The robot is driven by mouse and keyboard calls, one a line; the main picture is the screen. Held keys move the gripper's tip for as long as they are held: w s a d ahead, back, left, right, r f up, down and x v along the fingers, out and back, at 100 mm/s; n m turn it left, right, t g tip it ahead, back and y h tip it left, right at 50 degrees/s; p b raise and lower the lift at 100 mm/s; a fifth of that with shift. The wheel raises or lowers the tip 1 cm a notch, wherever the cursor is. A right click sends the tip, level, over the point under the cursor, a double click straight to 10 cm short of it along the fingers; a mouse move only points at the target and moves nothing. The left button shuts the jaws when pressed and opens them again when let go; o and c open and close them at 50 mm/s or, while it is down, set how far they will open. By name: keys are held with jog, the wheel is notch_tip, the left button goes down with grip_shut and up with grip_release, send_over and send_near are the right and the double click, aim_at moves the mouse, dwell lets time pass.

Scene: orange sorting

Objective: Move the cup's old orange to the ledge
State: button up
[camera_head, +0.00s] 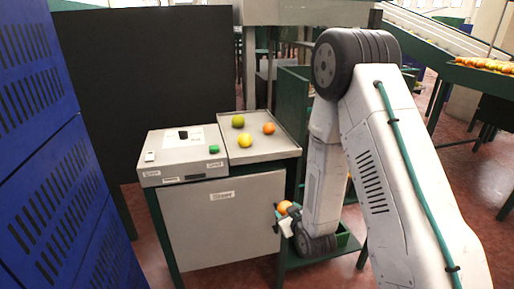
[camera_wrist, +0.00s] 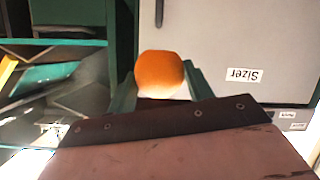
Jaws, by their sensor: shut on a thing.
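An orange (camera_head: 285,207) is held by my gripper (camera_head: 281,212), low in front of the right side of the cabinet labelled Sizer (camera_head: 215,235). In the wrist view the orange (camera_wrist: 160,72) sits between the two green fingers, which are shut on it. A pale patch shows under the orange there; I cannot tell what it is. I cannot make out a cup or pick out the ledge with certainty. A metal tray (camera_head: 262,153) on top of the stand carries a green fruit (camera_head: 238,121), a yellow fruit (camera_head: 245,140) and another orange (camera_head: 269,128).
A grey box (camera_head: 178,139) with a green button stands left of the tray. Blue slotted crates (camera_head: 45,140) rise at the far left, before a black panel (camera_head: 150,75). A green frame with a low shelf (camera_head: 305,262) stands right of the cabinet, close to my arm.

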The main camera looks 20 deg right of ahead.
jog(key=w+d+r, duration=0.1)
jog(key=d+r, duration=0.1)
jog(key=r, duration=1)
jog(key=w+d+r, duration=0.2)
jog(key=r, duration=0.9)
jog(key=w+a, duration=0.2)
jog(key=w, duration=0.2)
jog(key=w+a+f, duration=0.1)
jog(key=w+a, duration=0.1)
jog(key=w, duration=0.2)
jog(key=w+a, duration=0.3)
jog(key=w, duration=0.2)
jog(key=shift+a+f, duration=0.1)
jog(key=shift+f, duration=1.9)
jog(key=shift+f, duration=0.15)
jog(key=o, duration=1)
